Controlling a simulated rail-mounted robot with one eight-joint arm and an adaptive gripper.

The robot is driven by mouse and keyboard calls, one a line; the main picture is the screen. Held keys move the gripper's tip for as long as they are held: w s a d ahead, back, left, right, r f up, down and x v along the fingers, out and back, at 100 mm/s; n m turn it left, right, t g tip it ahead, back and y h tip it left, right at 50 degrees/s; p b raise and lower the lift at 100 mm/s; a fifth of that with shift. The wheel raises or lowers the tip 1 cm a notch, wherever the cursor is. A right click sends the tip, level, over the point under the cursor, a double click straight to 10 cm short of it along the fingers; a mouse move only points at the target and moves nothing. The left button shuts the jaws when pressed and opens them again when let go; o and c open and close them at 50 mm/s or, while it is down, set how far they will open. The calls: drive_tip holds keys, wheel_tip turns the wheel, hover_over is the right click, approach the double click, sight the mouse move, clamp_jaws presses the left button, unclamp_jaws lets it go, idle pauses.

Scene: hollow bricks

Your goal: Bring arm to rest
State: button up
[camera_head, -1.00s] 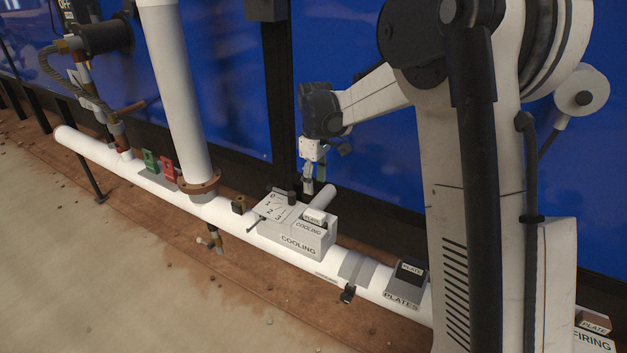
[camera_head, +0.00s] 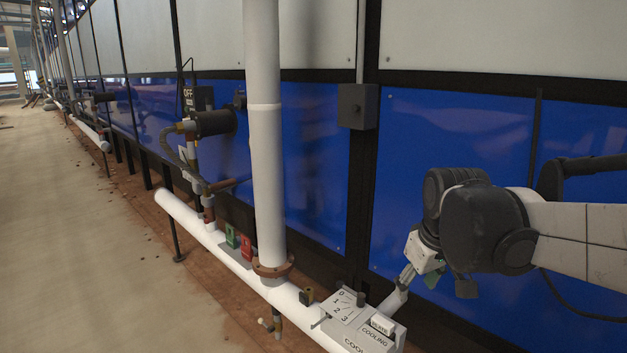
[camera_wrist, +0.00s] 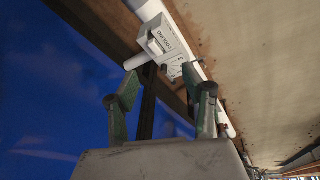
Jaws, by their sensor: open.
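My gripper (camera_head: 408,274) is at the lower right of the head view, at the end of my arm, which comes in from the right edge. It is just behind the grey COOLING box (camera_head: 377,338). In the wrist view its two green and dark fingers (camera_wrist: 168,92) are spread apart with nothing between them. The COOLING box also shows in the wrist view (camera_wrist: 172,43), beyond the fingertips. In the head view the fingertips are small and partly unclear.
A long white horizontal pipe (camera_head: 190,222) carries the box. A thick white vertical pipe (camera_head: 265,130) stands left of it, with green (camera_head: 232,237) and red (camera_head: 248,246) tags nearby. A blue wall (camera_head: 450,125) lies behind my arm. The floor (camera_head: 80,240) at left is clear.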

drive_tip(key=s+r+m+t+p, duration=0.1)
drive_tip(key=s+m+t+p, duration=0.2)
drive_tip(key=s, duration=1.2)
drive_tip(key=shift+s+m, duration=0.35)
drive_tip(key=shift+m, duration=0.25)
idle(0.5)
